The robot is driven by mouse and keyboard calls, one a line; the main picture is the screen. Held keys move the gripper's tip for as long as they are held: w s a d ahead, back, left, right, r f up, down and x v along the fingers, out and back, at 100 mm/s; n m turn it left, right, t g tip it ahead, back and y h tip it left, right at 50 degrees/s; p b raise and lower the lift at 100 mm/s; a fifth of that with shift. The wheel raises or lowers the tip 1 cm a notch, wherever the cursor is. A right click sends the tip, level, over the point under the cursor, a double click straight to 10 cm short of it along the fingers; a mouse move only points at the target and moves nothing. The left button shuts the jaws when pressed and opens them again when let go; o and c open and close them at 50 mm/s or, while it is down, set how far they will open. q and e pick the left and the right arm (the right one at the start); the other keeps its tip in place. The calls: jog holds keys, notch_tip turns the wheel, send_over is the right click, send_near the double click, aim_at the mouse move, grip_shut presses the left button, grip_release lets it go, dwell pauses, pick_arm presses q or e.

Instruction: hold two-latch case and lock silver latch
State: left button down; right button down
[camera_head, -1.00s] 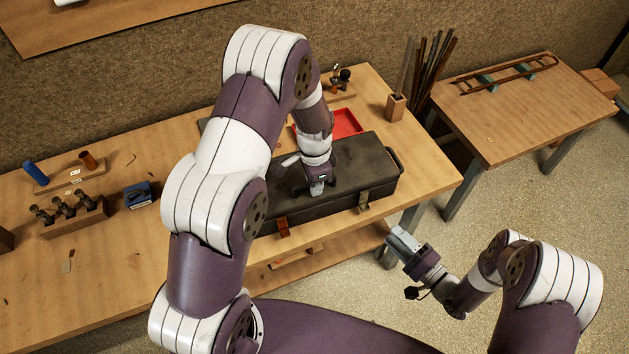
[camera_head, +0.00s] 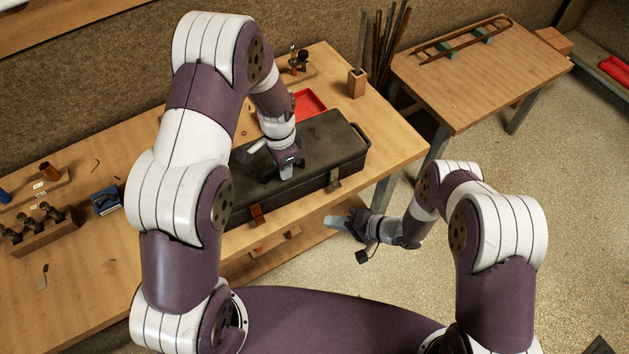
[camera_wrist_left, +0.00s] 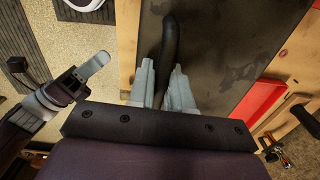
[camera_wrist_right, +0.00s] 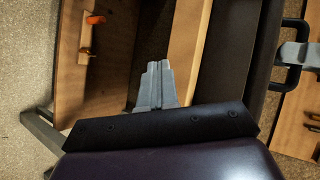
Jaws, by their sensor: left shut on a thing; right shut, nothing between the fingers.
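The dark two-latch case (camera_head: 325,145) lies closed on the workbench; its lid also shows in the left wrist view (camera_wrist_left: 225,45). On its front are a copper-coloured latch (camera_head: 257,214) at left and a dull silver latch (camera_head: 334,181) at right. My left gripper (camera_head: 286,172) is shut on the black lid handle (camera_wrist_left: 170,40), which runs between its fingers. My right gripper (camera_head: 335,222) is shut and empty, in front of the bench edge, apart from the case and below the silver latch in the head view. In the right wrist view its fingertips (camera_wrist_right: 157,66) are together.
A red tray (camera_head: 311,103) lies behind the case. A holder with rods (camera_head: 356,82) stands at the bench's back right corner. A blue block (camera_head: 106,199) and valve parts (camera_head: 40,222) are at left. A lower shelf (camera_head: 262,256) runs under the bench. A second table (camera_head: 490,75) stands right.

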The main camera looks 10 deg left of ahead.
aim_at(336, 179)
jog(key=s+a+r+n+g+h, duration=0.1)
jog(key=s+a+n+h, duration=0.2)
jog(key=a+n+h, duration=0.5)
notch_tip(336, 179, up, 14)
jog(key=t+h, duration=0.5)
jog(key=shift+s+r+h, duration=0.15)
jog(key=shift+s+h, duration=0.05)
jog(key=shift+h, duration=0.2)
jog(key=x, duration=1)
jog(key=shift+w, duration=0.25)
jog(key=shift+w+d, duration=0.85)
jog(key=shift+d, duration=0.25)
jog(key=shift+w+d, duration=0.35)
jog(key=shift+d, duration=0.1)
